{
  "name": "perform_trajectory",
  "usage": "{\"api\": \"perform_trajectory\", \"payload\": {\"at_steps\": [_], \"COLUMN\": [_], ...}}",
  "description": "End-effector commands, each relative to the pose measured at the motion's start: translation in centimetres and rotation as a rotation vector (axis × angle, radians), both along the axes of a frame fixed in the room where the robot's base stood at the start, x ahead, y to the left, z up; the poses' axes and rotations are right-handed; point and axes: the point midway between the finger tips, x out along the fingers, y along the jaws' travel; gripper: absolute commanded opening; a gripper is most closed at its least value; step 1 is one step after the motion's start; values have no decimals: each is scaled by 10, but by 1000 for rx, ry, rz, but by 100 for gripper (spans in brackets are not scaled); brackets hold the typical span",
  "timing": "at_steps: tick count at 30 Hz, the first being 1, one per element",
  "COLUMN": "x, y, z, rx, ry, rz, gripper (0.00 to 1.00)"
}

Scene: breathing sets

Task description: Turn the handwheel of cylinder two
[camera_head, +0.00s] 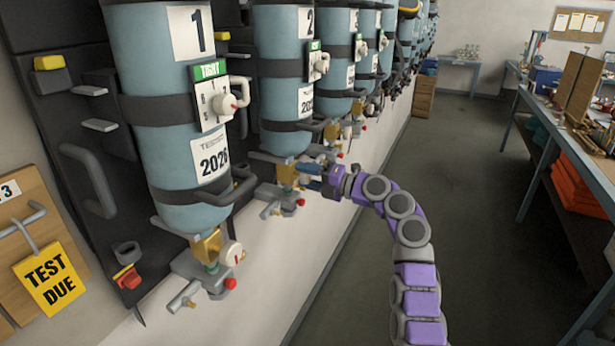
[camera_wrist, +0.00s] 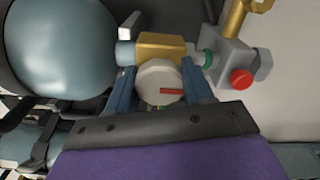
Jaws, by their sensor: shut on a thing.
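Cylinder two (camera_head: 281,70) is a blue upright cylinder on the wall rack, second from the front, with a "2" label at its top. Its brass valve (camera_head: 287,174) sits below it. My gripper (camera_head: 312,177) reaches in from the right and is at this valve. In the wrist view, the brass valve block (camera_wrist: 162,45) shows beside the cylinder's rounded end. The pale round handwheel (camera_wrist: 160,82) with a red mark lies between the two blue fingers of my gripper (camera_wrist: 160,88), which are shut on it. In the head view the handwheel is mostly hidden by my gripper.
Cylinder one (camera_head: 160,95) stands nearer, with its own pale handwheel (camera_head: 233,253) below. A grey fitting with a red knob (camera_wrist: 241,79) sits beside the held valve. A workbench (camera_head: 555,150) runs along the right. The floor (camera_head: 455,200) between is clear.

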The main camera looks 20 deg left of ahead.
Motion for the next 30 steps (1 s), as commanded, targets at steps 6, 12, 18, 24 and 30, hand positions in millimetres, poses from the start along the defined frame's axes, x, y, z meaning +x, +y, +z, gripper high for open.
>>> {"api": "perform_trajectory", "payload": {"at_steps": [6, 12, 18, 24, 30], "x": [-1, -1, 0, -1, -3], "y": [2, 1, -2, -20, -61], "z": [-5, -3, -2, -1, -1], "rx": [-6, -4, -2, -1, 0], "ry": [5, 3, 2, 1, -1], "rz": [5, 3, 1, 0, -4], "gripper": [63, 77, 77, 77, 77]}}
